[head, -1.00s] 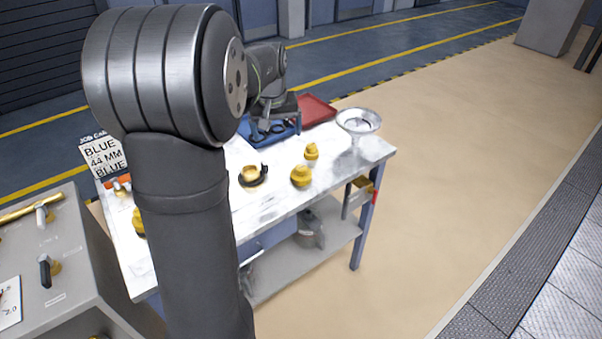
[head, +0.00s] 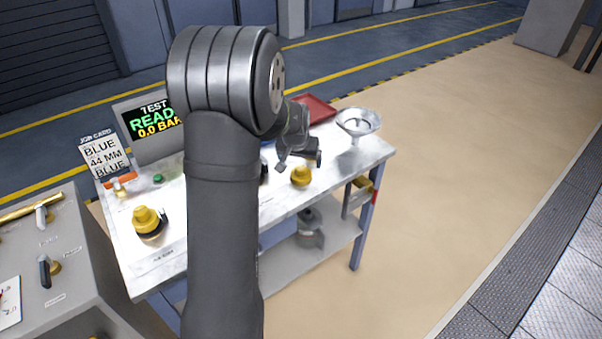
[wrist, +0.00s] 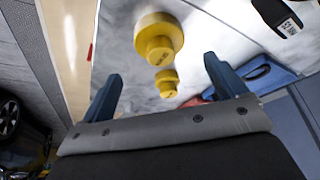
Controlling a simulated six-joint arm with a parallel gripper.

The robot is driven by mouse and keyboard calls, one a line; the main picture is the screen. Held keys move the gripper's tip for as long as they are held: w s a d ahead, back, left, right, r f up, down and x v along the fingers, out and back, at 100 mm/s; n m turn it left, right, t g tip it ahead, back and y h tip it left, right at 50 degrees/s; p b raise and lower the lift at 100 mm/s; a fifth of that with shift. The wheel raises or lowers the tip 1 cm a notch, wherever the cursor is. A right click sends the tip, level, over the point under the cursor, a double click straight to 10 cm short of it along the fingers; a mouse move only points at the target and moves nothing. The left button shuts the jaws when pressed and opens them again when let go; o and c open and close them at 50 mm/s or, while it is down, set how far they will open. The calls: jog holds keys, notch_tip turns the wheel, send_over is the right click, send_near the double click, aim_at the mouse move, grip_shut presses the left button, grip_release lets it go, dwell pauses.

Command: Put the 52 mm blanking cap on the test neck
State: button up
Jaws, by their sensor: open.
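The nearer one (head: 300,176) shows just below my gripper (head: 300,160) in the head view. Another yellow cap-like piece (head: 147,220) sits on a dark base at the bench's left; I cannot tell whether that is the test neck. A dark labelled piece (wrist: 275,12) shows at the wrist view's upper right.
A silver funnel (head: 358,122) stands at the bench's right end, with a red tray (head: 318,107) behind. A screen (head: 152,125) reads TEST READY, 0.0 BAR. The job card (head: 103,155) reads BLUE 44 MM BLUE. My arm hides the bench's middle.

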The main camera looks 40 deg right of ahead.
aim_at(301, 167)
jog(key=shift+x, duration=2.9)
jog(key=shift+w+a, duration=0.1)
jog(key=c, duration=1.1)
